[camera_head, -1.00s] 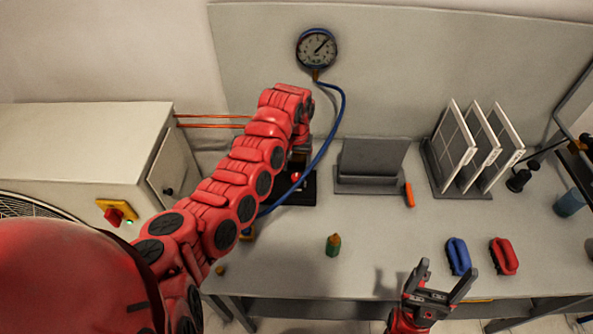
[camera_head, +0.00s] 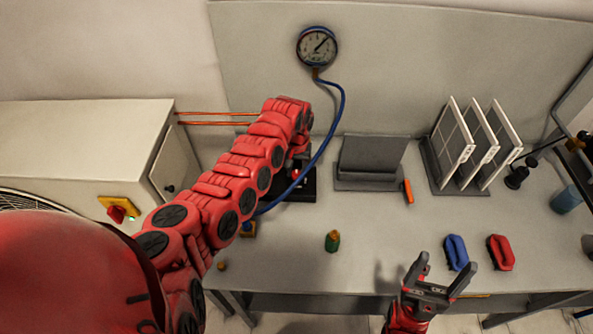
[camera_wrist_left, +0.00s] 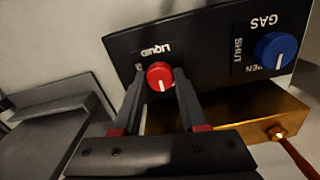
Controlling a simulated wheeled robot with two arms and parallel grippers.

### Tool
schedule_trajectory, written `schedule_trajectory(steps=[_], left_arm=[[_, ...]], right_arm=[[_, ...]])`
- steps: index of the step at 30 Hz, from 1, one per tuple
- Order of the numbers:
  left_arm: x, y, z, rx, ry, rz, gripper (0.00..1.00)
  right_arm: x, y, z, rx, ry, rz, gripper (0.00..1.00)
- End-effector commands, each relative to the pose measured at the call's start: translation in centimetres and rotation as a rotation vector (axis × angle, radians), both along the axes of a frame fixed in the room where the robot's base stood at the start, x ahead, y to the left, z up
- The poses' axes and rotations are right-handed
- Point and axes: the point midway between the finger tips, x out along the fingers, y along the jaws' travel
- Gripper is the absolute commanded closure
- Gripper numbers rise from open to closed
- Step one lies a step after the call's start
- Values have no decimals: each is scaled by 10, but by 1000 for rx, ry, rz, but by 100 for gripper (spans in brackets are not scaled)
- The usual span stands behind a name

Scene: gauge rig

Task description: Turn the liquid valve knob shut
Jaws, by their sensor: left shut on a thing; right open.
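The red liquid valve knob (camera_wrist_left: 160,76) sits on a black panel (camera_wrist_left: 215,40) under the label LIQUID in the left wrist view. My left gripper (camera_wrist_left: 160,85) has its two fingers on either side of the knob and is shut on it. A white mark on the knob runs nearly up and down in that view. In the head view my left arm hides most of the panel and the left fingertips. My right gripper (camera_head: 437,275) is open and empty at the table's front edge.
A blue gas knob (camera_wrist_left: 275,50) is beside the red one, above a brass block (camera_wrist_left: 225,112). A pressure gauge (camera_head: 317,46) with a blue hose (camera_head: 338,115) hangs on the back wall.

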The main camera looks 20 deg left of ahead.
Motion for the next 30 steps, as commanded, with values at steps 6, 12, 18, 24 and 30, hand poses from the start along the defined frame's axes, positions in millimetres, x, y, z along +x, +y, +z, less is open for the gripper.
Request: schedule_trajectory(steps=[6, 12, 18, 24, 30], left_arm=[[0, 0, 0, 0, 0, 0, 100], [0, 0, 0, 0, 0, -24, 100], [0, 1, 0, 1, 0, -111, 100], [1, 1, 1, 2, -3, -268, 100], [0, 1, 0, 3, 1, -460, 100]], right_arm=[[0, 0, 0, 0, 0, 0, 20], [0, 0, 0, 0, 0, 0, 20], [0, 0, 0, 0, 0, 0, 20], [0, 0, -1, 0, 0, 0, 20], [0, 0, -5, 0, 0, 0, 20]])
